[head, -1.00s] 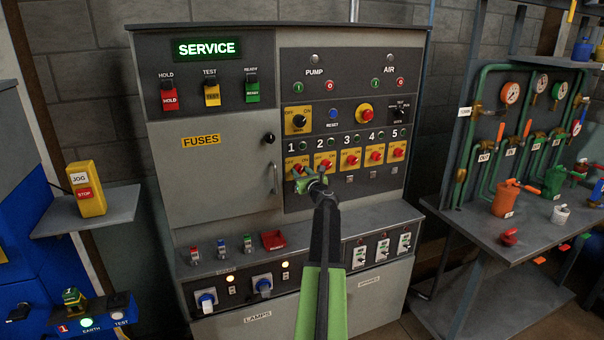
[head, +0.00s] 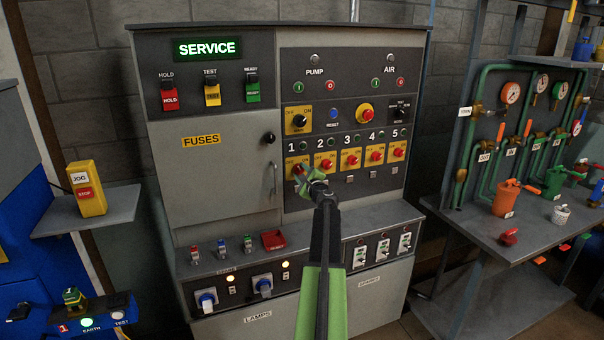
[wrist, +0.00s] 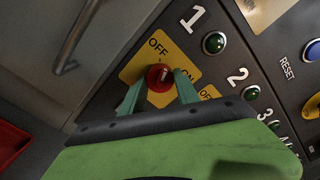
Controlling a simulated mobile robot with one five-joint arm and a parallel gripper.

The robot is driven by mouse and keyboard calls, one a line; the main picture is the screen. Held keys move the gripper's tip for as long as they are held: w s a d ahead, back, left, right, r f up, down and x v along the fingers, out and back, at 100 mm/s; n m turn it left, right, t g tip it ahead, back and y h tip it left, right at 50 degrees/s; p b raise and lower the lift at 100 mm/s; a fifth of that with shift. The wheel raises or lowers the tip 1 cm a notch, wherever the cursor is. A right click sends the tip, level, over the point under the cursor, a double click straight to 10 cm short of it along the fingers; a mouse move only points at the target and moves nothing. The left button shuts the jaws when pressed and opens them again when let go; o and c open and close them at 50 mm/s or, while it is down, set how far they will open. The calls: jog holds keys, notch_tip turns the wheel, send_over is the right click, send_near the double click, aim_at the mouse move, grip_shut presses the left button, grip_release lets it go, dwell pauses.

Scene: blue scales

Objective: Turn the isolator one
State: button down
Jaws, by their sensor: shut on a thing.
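The isolator one is a red knob (head: 297,169) on a yellow OFF/ON plate below the number 1, at the left end of a row of similar knobs. In the wrist view the red knob (wrist: 158,76) sits between the two green fingers of my gripper (wrist: 157,88). My gripper (head: 302,176) is shut on this knob at the panel. OFF is printed above the knob and ON to its right, partly covered by a finger. A small pale mark shows on the knob; its exact direction is hard to tell. The lamp (wrist: 214,43) beside the number 1 is dark green.
Isolator two (head: 325,163) is close on the right, with more isolators beyond it. A door handle (head: 274,178) stands out to the left. The cabinet's ledge (head: 345,219) lies below my gripper. A bench with valves (head: 507,192) stands at the right.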

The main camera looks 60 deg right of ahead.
jog(key=shift+s+n, duration=0.15)
jog(key=shift+n, duration=1.95)
jog(key=c, duration=0.9)
grip_release()
jog(key=v, duration=1.7)
jog(key=shift+a, duration=0.2)
